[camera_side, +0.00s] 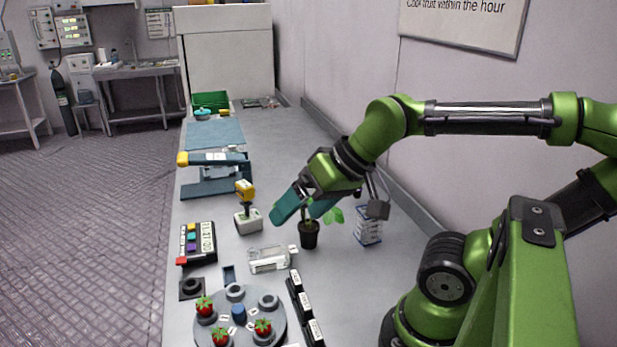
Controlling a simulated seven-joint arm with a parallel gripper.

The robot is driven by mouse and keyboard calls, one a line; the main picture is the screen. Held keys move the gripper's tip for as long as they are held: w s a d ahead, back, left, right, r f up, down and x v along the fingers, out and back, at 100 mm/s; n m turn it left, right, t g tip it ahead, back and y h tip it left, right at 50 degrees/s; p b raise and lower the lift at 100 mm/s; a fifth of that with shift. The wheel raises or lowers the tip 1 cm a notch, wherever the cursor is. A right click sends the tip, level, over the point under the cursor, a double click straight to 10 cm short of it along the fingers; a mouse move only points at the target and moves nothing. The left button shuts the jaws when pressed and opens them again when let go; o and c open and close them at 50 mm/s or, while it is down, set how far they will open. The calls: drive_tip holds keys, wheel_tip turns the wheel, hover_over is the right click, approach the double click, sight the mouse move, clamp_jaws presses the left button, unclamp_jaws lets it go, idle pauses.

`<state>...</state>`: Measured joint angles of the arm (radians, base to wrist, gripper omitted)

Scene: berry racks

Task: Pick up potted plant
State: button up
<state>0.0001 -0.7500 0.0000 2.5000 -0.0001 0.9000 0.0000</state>
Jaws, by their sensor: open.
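The potted plant is a small black pot (309,236) with green leaves (334,215), standing upright on the grey bench right of the middle. My gripper (301,211) has teal fingers and is open, just above the pot at the height of the leaves. The fingers hide part of the stem and foliage. Whether a finger touches the plant I cannot tell.
A clear case (268,260) stands close left of the pot, and a small clear rack (368,226) stands to its right. A round tray (214,332) with strawberries is in front.

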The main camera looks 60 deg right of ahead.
drive_tip(key=m+g+h, duration=0.2)
drive_tip(key=m+g, duration=0.5)
drive_tip(key=m, duration=2)
hover_over(309, 225)
wheel_tip(309, 225, down, 7)
wheel_tip(309, 225, down, 17)
drive_tip(key=shift+r, duration=0.1)
drive_tip(key=c, duration=1.2)
drive_tip(key=shift+r, duration=0.15)
